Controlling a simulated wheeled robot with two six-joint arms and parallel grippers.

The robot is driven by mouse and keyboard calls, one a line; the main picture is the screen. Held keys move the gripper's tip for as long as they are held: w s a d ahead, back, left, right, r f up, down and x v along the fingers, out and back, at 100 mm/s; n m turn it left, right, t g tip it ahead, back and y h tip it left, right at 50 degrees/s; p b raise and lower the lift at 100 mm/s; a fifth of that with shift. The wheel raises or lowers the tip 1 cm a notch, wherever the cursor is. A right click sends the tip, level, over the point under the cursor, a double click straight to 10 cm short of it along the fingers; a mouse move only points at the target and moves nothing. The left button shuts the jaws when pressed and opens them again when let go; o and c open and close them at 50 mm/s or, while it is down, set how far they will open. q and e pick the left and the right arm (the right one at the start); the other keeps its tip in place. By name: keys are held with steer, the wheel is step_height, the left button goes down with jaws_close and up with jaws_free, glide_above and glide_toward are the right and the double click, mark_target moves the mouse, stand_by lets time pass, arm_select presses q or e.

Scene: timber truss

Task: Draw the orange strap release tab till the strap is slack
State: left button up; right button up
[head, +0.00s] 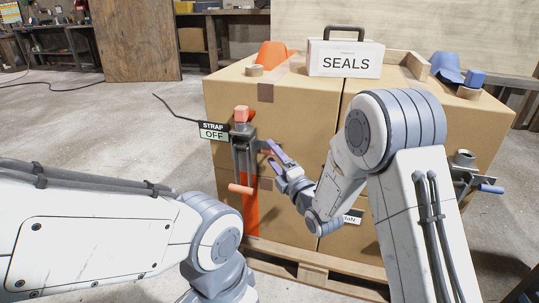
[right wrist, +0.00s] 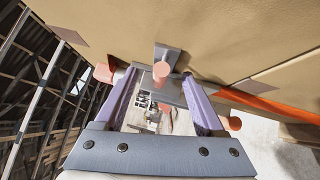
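A grey strap ratchet (head: 244,155) is on the front of the cardboard boxes, with an orange block (head: 241,114) on top and an orange handle (head: 240,189) below. The orange strap (head: 250,217) runs down beneath it. My right gripper (head: 272,156) is at the ratchet's right side, its purple fingers pointing at it. In the right wrist view the gripper (right wrist: 159,84) is open, and a small orange tab (right wrist: 162,69) on a grey plate shows between its fingers. Contact with the tab cannot be told. My left arm shows at lower left; its gripper is out of view.
A sign (head: 213,131) reading STRAP OFF is left of the ratchet. The boxes stand on a wooden pallet (head: 300,262). A SEALS case (head: 345,58), an orange cap (head: 272,53) and a blue cap (head: 446,66) are on top. A second buckle (head: 470,175) is at the right. The floor at left is clear.

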steer(key=b+v, duration=0.2)
steer(key=v, duration=0.4)
steer(key=shift+b, duration=0.35)
steer(key=shift+r, duration=0.15)
